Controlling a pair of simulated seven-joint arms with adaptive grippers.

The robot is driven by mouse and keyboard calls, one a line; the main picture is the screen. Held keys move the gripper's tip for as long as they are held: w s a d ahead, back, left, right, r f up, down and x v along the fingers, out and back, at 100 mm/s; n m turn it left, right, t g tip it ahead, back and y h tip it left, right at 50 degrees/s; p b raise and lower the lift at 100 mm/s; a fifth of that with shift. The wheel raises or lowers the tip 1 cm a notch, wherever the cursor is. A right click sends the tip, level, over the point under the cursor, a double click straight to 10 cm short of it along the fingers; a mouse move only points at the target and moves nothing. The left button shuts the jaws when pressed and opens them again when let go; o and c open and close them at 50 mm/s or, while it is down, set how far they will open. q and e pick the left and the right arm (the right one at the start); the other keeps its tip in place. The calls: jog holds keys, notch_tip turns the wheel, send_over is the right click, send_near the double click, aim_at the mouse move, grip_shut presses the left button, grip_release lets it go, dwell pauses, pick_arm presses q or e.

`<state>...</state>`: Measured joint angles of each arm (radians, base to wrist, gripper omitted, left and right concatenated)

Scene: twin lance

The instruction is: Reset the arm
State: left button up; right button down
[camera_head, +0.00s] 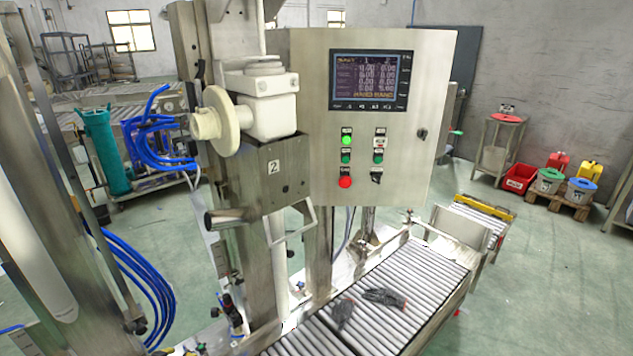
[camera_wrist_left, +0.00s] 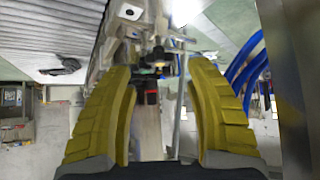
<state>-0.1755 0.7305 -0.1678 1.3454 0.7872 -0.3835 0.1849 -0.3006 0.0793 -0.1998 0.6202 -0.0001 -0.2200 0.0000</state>
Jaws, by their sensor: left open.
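My left gripper (camera_wrist_left: 158,70) shows in the left wrist view, with its two yellow ribbed fingers spread wide apart. Nothing is held between them; machine fittings and a pale upright part show in the gap, behind the fingers. No gripper shows in the head view. My right gripper is in neither view.
A steel control cabinet (camera_head: 315,165) with a lit screen (camera_head: 370,80) stands at the centre. Dark gloves (camera_head: 385,297) lie on the roller conveyor (camera_head: 400,270). Blue hoses (camera_head: 140,275) hang at the lower left, and also show in the wrist view (camera_wrist_left: 245,72).

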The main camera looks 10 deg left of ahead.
aim_at(188, 355)
pick_arm(q)
jog(key=x, duration=0.4)
jog(key=shift+d, duration=0.25)
jog(key=shift+n+y, duration=0.3)
jog(key=shift+n, duration=0.2)
jog(key=shift+n+y, duration=0.9)
jog(key=shift+n, duration=0.1)
jog(key=shift+g, duration=0.3)
jog(key=v, duration=0.8)
jog(key=shift+s+r, duration=0.15)
